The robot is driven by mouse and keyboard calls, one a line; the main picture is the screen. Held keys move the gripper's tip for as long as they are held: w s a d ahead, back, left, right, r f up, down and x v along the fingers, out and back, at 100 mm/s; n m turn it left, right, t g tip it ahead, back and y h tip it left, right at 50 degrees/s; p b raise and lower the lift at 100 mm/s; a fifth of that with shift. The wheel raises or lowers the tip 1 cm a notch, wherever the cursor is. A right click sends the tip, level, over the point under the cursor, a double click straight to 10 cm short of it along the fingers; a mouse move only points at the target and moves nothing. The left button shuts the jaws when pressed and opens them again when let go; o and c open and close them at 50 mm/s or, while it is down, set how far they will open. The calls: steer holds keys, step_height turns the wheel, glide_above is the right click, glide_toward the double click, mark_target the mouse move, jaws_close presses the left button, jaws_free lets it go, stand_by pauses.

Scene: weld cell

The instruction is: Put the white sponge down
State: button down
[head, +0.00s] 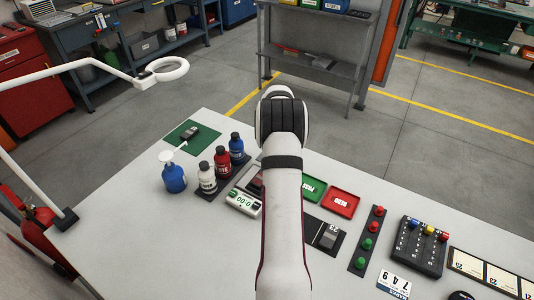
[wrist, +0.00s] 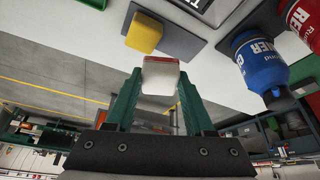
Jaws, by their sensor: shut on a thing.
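In the wrist view, the white sponge (wrist: 160,78) is held between the green fingertips of my gripper (wrist: 160,88). Its near face is white, and a red strip shows along its upper edge. A yellow sponge (wrist: 145,33) rests on a dark grey mat (wrist: 188,44) on the table, apart from the held sponge. How high the white sponge is above the table I cannot tell. In the head view, my own arm hides the gripper and the white sponge.
The table (head: 140,230) holds a blue bottle (head: 237,147), a red bottle (head: 222,161), a white bottle (head: 207,177), a scale display (head: 243,203), a green tray (head: 311,188), a red tray (head: 341,203) and a button board (head: 418,247). Bare tabletop lies at front left.

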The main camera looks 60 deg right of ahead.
steer(key=w+f, duration=0.2)
steer(key=w, duration=0.1)
steer(key=shift+w, duration=0.3)
steer(key=shift+w+a+f, duration=0.1)
steer(key=shift+w+f, duration=0.1)
steer(key=shift+f, duration=1.95)
steer(key=shift+f, duration=0.1)
steer(key=shift+c, duration=1.4)
jaws_free()
